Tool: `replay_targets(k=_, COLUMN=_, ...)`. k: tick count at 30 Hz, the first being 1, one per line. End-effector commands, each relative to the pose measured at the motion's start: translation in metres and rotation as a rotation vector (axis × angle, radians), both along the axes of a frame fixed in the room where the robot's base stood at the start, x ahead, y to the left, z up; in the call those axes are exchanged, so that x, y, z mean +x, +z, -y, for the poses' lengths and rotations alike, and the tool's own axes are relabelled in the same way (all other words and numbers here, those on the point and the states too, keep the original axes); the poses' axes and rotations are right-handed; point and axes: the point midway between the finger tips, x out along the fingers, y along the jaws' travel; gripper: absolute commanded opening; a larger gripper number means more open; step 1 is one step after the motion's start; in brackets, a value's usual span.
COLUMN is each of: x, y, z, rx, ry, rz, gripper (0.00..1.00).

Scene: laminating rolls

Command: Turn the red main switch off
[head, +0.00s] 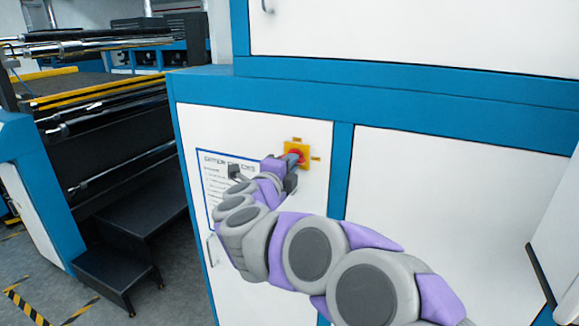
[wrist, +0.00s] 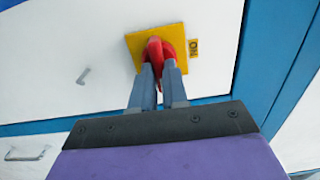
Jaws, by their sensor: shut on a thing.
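The red main switch (wrist: 156,48) is a red rotary knob on a square yellow plate (wrist: 191,70), mounted on a white cabinet panel with a blue frame. In the wrist view my gripper (wrist: 162,66) has its two grey fingers on either side of the knob's grip, shut on it. A yellow label reading "ON" (wrist: 195,48) sits beside the plate. In the head view the yellow plate (head: 304,148) shows at the end of my arm, and my gripper (head: 293,160) partly hides the red knob (head: 302,155).
A printed notice (head: 214,173) is on the panel left of the switch, partly behind my arm. The white and blue cabinet (head: 435,190) fills the right. Dark steps (head: 118,270) and a machine with rollers (head: 85,115) stand at left. Grey floor shows at lower left.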

Motion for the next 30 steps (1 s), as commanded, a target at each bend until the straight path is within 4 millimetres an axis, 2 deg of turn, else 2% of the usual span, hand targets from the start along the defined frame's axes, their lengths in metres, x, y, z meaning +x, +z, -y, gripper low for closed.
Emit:
replay_targets(k=1, x=0.0, y=-0.005, z=-0.001, rx=0.003, ry=0.001, rz=-0.011, gripper=0.0)
replay_targets(k=6, x=0.0, y=-0.006, z=-0.001, rx=0.002, ry=0.0, rz=-0.012, gripper=0.0)
replay_targets(k=7, x=0.0, y=-0.006, z=-0.001, rx=0.002, ry=0.0, rz=-0.012, gripper=0.16)
replay_targets(k=15, x=0.0, y=-0.004, z=0.0, rx=0.001, ry=0.0, rz=-0.007, gripper=0.39)
replay_targets(k=24, x=-0.004, y=-0.002, z=-0.001, rx=0.001, ry=0.001, rz=-0.005, gripper=0.39)
replay_targets(k=30, x=-0.031, y=0.0, z=-0.011, rx=0.001, ry=0.005, rz=-0.005, gripper=0.39)
